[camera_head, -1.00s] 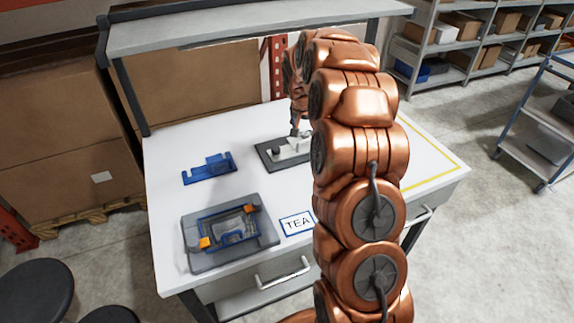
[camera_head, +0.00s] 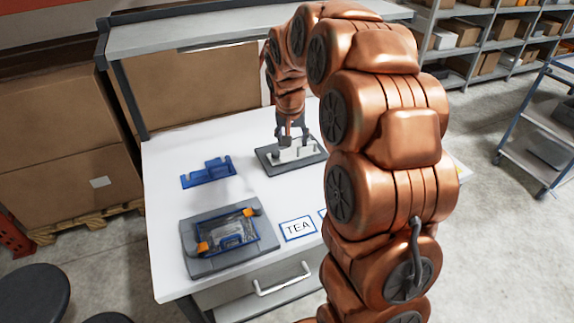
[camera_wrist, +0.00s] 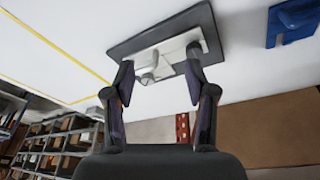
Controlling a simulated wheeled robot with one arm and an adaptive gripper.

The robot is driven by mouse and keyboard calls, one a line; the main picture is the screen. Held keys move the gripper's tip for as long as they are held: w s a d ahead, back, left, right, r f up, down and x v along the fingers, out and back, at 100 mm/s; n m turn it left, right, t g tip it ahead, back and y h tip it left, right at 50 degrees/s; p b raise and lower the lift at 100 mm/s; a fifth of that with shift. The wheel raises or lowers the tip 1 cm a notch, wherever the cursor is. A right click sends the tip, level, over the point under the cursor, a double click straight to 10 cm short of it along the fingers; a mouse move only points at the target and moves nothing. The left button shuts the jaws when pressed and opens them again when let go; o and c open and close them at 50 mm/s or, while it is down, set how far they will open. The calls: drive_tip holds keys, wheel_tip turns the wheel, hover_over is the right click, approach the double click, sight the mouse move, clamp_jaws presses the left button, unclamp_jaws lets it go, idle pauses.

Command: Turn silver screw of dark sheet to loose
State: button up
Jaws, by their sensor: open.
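The dark sheet (camera_head: 290,168) is a dark grey plate lying flat on the white table, with a pale block (camera_head: 299,153) on it. In the wrist view the dark sheet (camera_wrist: 214,30) shows at the top, with the pale block (camera_wrist: 168,54) across it. A small round silver-grey piece (camera_wrist: 147,79), perhaps the silver screw, sticks out from the block. My gripper (camera_head: 288,143) is over the plate's left part. In the wrist view my gripper (camera_wrist: 158,76) is open, its fingers apart on both sides of the pale block; contact cannot be told.
A blue bracket (camera_head: 207,174) lies left of the plate. A grey tray (camera_head: 199,268) with blue and orange parts is at the front left. A TEA label (camera_head: 298,229) lies in front. A raised shelf (camera_head: 200,30) spans the table's back. The table between bracket and label is clear.

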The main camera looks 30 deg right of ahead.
drive_tip(key=s+a+r+n+g, duration=0.1)
drive_tip(key=s+a+n, duration=0.1)
drive_tip(key=s+a, duration=0.5)
drive_tip(key=s, duration=0.3)
drive_tip(key=shift+s+a+r+y, duration=0.25)
drive_tip(key=shift+s+r+y, duration=0.05)
drive_tip(key=shift+r+y, duration=0.1)
